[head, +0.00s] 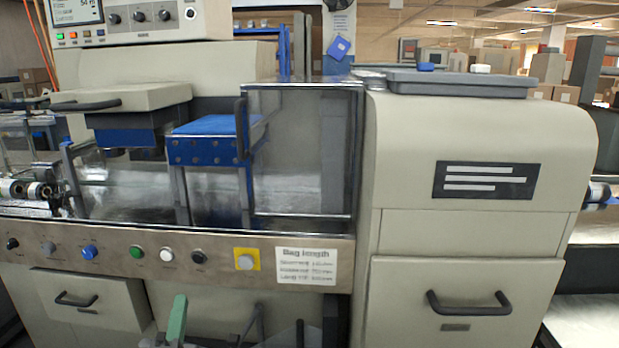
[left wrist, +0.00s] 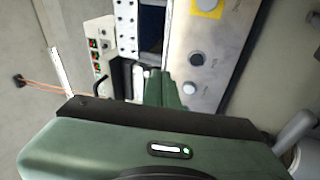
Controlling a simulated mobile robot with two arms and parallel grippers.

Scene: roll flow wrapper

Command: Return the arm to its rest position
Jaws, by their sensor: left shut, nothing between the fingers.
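My left gripper (head: 177,318) shows as a green finger shape at the bottom of the head view. It is in front of the machine's lower front, below the button panel (head: 205,256). In the left wrist view my left gripper (left wrist: 160,88) shows as green fingers beyond the green body with a lit green dot. The fingers are shut and hold nothing. They stand apart from the panel's knobs as far as I can see. Most of the left arm is hidden below the frame. My right gripper is not in view.
The wrapper's large right housing (head: 470,190) has a drawer handle (head: 468,304). A clear guard door (head: 300,150) stands in the middle, beside a blue block (head: 207,140). A smaller drawer (head: 85,300) is at lower left. The panel carries several buttons and a bag length label (head: 305,266).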

